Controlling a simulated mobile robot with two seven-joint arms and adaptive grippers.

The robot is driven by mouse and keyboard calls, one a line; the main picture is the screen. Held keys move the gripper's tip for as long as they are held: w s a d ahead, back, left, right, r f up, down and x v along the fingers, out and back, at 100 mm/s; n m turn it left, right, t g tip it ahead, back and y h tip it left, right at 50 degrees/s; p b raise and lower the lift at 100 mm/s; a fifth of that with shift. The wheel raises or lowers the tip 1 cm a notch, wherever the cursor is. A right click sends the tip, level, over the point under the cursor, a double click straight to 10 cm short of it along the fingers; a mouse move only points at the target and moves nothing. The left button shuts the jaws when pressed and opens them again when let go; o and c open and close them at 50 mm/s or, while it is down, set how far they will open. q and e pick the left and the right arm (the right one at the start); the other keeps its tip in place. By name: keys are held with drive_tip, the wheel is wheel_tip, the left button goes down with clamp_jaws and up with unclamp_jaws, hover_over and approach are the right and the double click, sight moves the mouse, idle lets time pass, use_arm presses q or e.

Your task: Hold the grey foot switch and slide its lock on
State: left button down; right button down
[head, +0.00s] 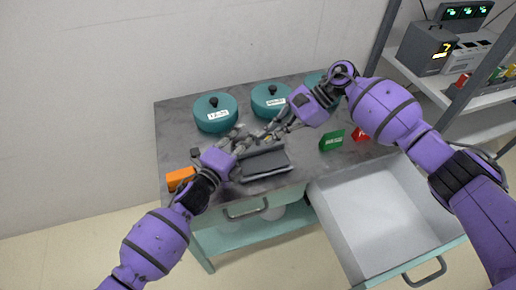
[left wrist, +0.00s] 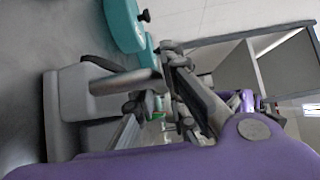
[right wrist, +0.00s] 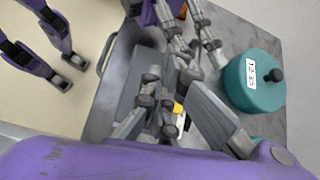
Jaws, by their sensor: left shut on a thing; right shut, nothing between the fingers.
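The grey foot switch (head: 266,164) lies on the dark worktop in the head view, its flat pedal facing the front edge. It also shows in the left wrist view (left wrist: 65,110) and the right wrist view (right wrist: 140,75). My left gripper (head: 240,140) is shut on the foot switch at its left rear part. My right gripper (head: 275,130) is shut with nothing between its fingers, just above the rear right of the switch. In the right wrist view the fingers of both grippers are close together. The lock slider is hidden behind the fingers.
Teal lidded pots (head: 215,113) stand along the back of the worktop (head: 177,140). An orange block (head: 180,178) lies at the left edge. An open, empty drawer (head: 385,220) juts out at front right.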

use_arm(q)
drive_tip(key=shift+f, duration=0.15)
use_arm(e)
drive_tip(key=s+m+y, duration=0.1)
drive_tip(key=s+a+m+y, duration=0.1)
drive_tip(key=s+a+f+t+y, duration=0.1)
drive_tip(key=y, duration=0.1)
drive_tip(key=shift+s+m, duration=0.4)
use_arm(q)
drive_tip(key=shift+s, duration=0.1)
use_arm(e)
drive_tip(key=s+d+f+m+t, duration=0.1)
drive_tip(key=m+t, duration=0.4)
drive_tip(key=m, duration=0.4)
drive_tip(key=s+d+f+m+t+h, duration=0.1)
drive_tip(key=m+t, duration=0.4)
drive_tip(key=m, duration=0.5)
drive_tip(key=s+d+f+m+t, duration=0.2)
drive_tip(key=m+t, duration=0.3)
drive_tip(key=m, duration=0.5)
drive_tip(key=shift+f+t+h, duration=0.3)
drive_tip(key=shift+f+t, duration=0.05)
drive_tip(key=shift+t, duration=0.05)
drive_tip(key=shift+s+d+f+m+h, duration=0.25)
drive_tip(key=shift+f+m+h, duration=0.15)
drive_tip(key=shift+m, duration=0.5)
drive_tip(key=shift+w, duration=0.15)
